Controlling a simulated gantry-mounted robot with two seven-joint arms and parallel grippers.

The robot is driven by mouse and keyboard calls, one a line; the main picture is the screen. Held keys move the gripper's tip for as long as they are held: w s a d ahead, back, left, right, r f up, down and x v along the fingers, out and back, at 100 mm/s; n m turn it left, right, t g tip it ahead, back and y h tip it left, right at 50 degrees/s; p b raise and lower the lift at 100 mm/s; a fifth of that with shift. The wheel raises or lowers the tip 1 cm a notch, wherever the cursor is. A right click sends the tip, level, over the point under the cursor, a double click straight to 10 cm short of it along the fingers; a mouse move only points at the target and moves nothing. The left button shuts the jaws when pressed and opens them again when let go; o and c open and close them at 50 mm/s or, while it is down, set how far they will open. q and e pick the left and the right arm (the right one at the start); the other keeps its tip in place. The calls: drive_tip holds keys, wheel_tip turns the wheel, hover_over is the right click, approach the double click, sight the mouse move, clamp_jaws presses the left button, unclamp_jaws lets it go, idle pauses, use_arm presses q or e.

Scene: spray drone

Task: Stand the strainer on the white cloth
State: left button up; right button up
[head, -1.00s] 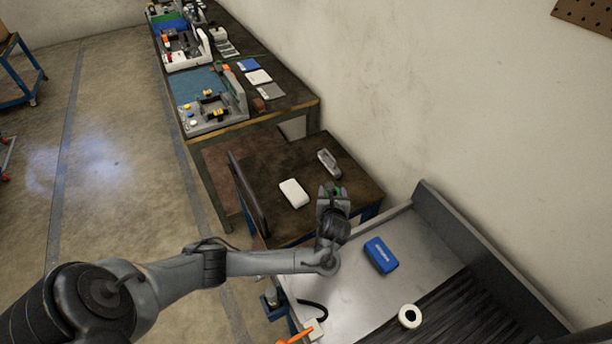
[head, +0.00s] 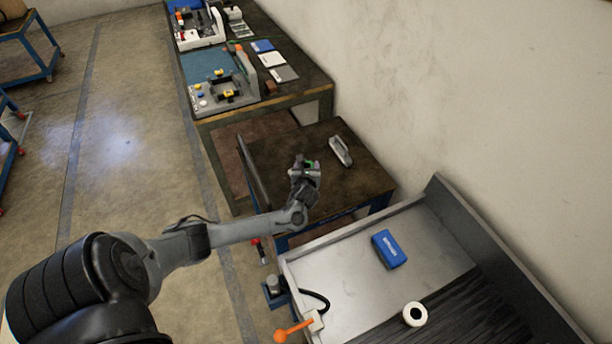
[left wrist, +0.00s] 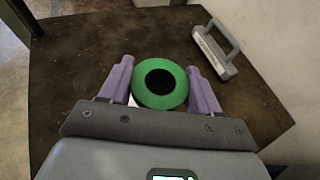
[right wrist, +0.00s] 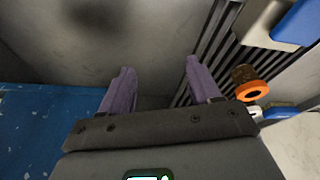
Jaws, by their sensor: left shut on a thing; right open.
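My left gripper (head: 304,168) is shut on the strainer (head: 313,162), a green ring with a dark round opening. The strainer (left wrist: 160,82) sits between both fingers in the left wrist view, over the brown top of the small table (head: 352,180). The white cloth (left wrist: 133,101) is almost wholly hidden; only a white sliver shows beside the strainer. I cannot tell whether the strainer touches it. My right gripper (right wrist: 160,68) is open and empty; it shows only in its own wrist view.
A grey handled block (head: 341,151) lies at the table's wall side. A metal tray (head: 345,275) nearby holds a blue box (head: 389,249) and a white ring (head: 414,314). An orange-rimmed brown piece (right wrist: 250,83) is right of my right gripper. A workbench (head: 318,88) stands beyond.

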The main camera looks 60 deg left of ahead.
use_arm(q)
drive_tip(key=shift+a+f, duration=0.15)
drive_tip(key=shift+f, duration=0.25)
drive_tip(key=shift+f+b, duration=0.7)
drive_tip(key=shift+f, duration=1)
drive_tip(key=shift+f, duration=0.15)
drive_tip(key=o, duration=1)
drive_tip(key=shift+o, duration=0.2)
